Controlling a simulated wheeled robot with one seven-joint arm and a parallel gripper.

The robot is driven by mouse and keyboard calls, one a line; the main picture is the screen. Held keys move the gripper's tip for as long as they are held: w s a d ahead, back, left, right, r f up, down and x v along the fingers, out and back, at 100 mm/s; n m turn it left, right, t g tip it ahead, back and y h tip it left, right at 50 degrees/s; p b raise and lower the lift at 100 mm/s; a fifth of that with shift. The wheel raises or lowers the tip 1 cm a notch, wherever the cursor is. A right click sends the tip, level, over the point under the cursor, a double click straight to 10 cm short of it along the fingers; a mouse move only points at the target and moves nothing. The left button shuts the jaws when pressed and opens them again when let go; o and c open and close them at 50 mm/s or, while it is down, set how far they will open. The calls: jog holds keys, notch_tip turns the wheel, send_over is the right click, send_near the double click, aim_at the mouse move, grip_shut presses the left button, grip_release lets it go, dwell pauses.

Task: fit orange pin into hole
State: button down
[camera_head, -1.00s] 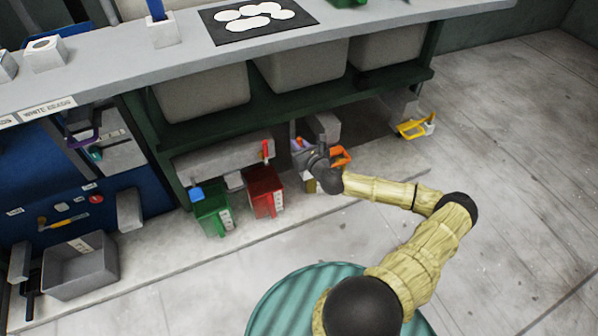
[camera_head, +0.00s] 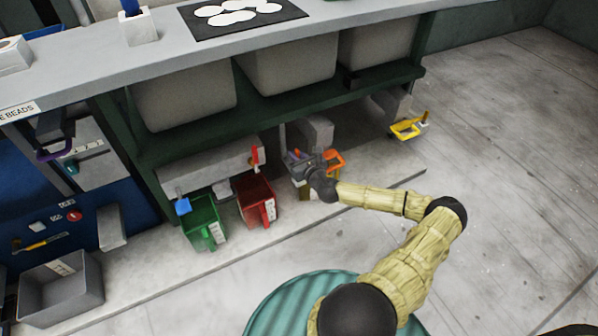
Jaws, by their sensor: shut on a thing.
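My gripper (camera_head: 304,168) reaches low under the workbench, in front of a grey block (camera_head: 316,131). It is shut on a small orange pin (camera_head: 297,154), of which only a little shows at the dark fingers. An orange bracket-like part (camera_head: 334,161) sits just right of the gripper, partly behind my wrist. The hole cannot be made out; the gripper and wrist hide much of that spot. Whether the pin touches anything there cannot be told.
Left of the gripper stand a red bin (camera_head: 256,200) and a green bin (camera_head: 204,222), below a grey block (camera_head: 212,166). A yellow part (camera_head: 408,128) is to the right. The bench's dark green frame (camera_head: 250,107) runs overhead. The floor at right is clear.

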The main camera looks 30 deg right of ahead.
jog(key=shift+d+f, duration=0.3)
jog(key=shift+d, duration=0.1)
jog(key=f+b, duration=0.1)
jog(key=f, duration=0.1)
jog(key=f+b, duration=0.1)
jog(key=f, duration=0.2)
jog(key=shift+s+d+f+b, duration=0.15)
jog(key=shift+d+f+b, duration=0.05)
jog(key=shift+b, duration=0.2)
jog(key=shift+a, duration=0.25)
jog(key=c, duration=1.5)
grip_release()
jog(key=shift+a+f, duration=0.1)
jog(key=shift+o, duration=0.3)
jog(key=shift+r, duration=0.25)
